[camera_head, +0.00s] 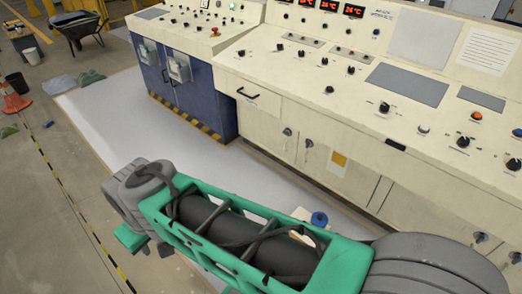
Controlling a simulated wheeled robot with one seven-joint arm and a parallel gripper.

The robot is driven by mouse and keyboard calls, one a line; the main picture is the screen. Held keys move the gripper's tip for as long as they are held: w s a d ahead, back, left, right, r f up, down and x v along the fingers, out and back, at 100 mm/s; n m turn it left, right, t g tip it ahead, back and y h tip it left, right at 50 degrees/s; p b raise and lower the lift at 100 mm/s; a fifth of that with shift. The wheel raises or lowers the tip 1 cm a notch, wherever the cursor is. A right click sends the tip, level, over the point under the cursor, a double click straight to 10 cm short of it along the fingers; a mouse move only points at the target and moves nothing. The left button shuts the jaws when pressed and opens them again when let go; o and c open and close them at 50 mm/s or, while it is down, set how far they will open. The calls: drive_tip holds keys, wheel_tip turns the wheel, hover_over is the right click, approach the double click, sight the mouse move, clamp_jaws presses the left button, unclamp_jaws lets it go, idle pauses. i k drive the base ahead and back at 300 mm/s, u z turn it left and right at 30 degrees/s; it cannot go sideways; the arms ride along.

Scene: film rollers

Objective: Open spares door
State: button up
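A long cream control console has a row of closed cream doors (327,172) along its lower front. Small round latches (287,132) sit on the door fronts, and one door carries a yellow label (339,160). I cannot read which door is marked spares. A cream drawer front (262,106) with a black bar handle (247,95) is at the left end of the cream section. A blue cabinet (218,95) with closed doors stands left of it. I cannot make out my gripper's fingers.
The console top (300,65) holds many knobs and switches. Pale floor (125,120) is clear in front of the blue cabinet. An orange cone (14,98), a wheelbarrow (76,27) and a grey sack (58,84) are at the far left. A blue round knob (319,219) shows beside my arm.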

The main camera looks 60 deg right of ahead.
sight(266, 132)
drive_tip(key=u, duration=0.15)
drive_tip(key=i, duration=1.35)
drive_tip(key=z, duration=0.3)
drive_tip(key=i, duration=1)
drive_tip(key=z, duration=1.5)
drive_tip(key=i, duration=0.65)
drive_tip(key=z, duration=0.55)
